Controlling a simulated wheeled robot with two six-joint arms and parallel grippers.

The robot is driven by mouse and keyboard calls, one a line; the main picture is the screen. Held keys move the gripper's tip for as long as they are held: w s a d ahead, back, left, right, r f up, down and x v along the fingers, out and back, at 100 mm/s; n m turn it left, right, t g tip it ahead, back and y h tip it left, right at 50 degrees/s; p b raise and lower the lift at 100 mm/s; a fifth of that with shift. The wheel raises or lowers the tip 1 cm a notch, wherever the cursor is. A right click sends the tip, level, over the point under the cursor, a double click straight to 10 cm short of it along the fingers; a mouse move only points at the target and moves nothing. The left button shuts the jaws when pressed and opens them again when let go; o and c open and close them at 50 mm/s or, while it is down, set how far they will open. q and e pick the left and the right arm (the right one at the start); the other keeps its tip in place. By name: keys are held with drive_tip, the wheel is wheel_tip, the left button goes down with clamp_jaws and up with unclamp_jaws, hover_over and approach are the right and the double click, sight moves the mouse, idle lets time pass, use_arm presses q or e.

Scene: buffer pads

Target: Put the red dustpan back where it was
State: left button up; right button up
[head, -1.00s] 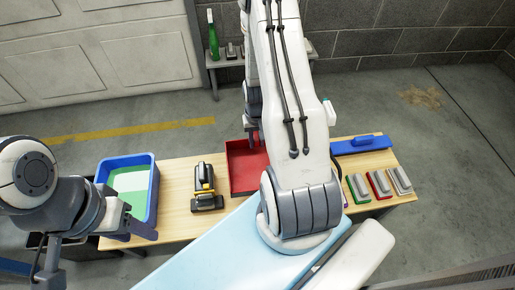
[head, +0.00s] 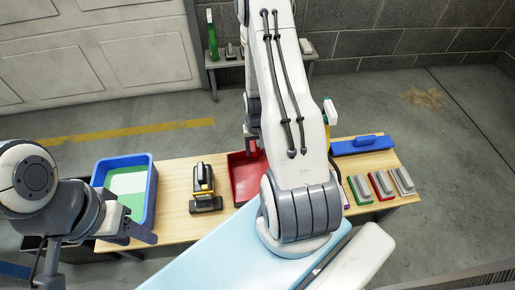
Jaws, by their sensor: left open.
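The red dustpan (head: 246,184) lies at the middle of the wooden table, partly hidden behind my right arm. Its open, tray-like part faces up. My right gripper (head: 252,143) is at the far edge of the dustpan, mostly hidden by the arm. It seems to touch the dustpan there, but its fingers are too small and covered to tell whether they are shut. My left gripper (head: 136,229) is open and empty near the front left of the table, in front of the blue bin and away from the dustpan.
A blue bin (head: 151,205) with green and white contents stands at the left. A yellow and black tool (head: 204,190) sits left of the dustpan. A blue block with a handle (head: 362,146) and several handled pads (head: 381,185) are at the right. A shelf (head: 228,61) stands behind.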

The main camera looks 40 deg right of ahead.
wheel_tip(320, 180, up, 13)
drive_tip(key=p, duration=0.5)
drive_tip(key=w+a+r+n, duration=0.2)
drive_tip(key=a+r+n, duration=0.2)
drive_tip(key=a+r, duration=0.45)
drive_tip(key=s+a+r+n, duration=0.2)
drive_tip(key=a, duration=0.4)
drive_tip(key=s+a+r+n, duration=0.1)
drive_tip(key=s+a+r, duration=0.15)
drive_tip(key=a, duration=0.45)
drive_tip(key=s+a+r+n, duration=0.3)
drive_tip(key=s+a, duration=0.1)
drive_tip(key=s, duration=0.2)
drive_tip(key=s+a+r+n+y, duration=0.1)
drive_tip(key=s+a+r+n, duration=0.2)
drive_tip(key=s, duration=0.3)
drive_tip(key=shift+s+a+r+n, duration=0.35)
drive_tip(key=shift+a+r+n, duration=0.1)
drive_tip(key=shift+a, duration=0.3)
wheel_tip(320, 180, up, 25)
drive_tip(key=p, duration=2.5)
drive_tip(key=shift+r, duration=0.15)
